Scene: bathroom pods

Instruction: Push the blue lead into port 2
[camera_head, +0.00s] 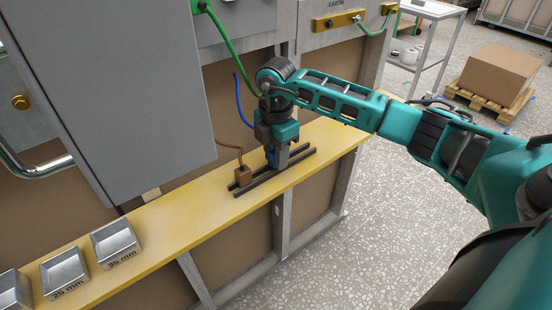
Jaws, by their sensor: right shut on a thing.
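My right gripper (277,158) points down and is shut on the blue lead's plug (271,157), of which only a small blue part shows beside the fingers. The blue lead's cable (241,104) runs up behind the gripper toward the wall frame. The plug is at a rack of two dark rails (262,182) on the yellow shelf; I cannot tell whether it touches the rails. A brown lead's plug (243,175) stands upright in the rack, left of my gripper. Port 2 cannot be made out. My left gripper is out of view.
A large grey door or panel (110,90) stands over the left part of the yellow shelf (190,225). Metal trays (115,245) sit at the shelf's left end. A green earth cable (232,55) hangs above. Floor at the right is clear before a pallet with a box (495,72).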

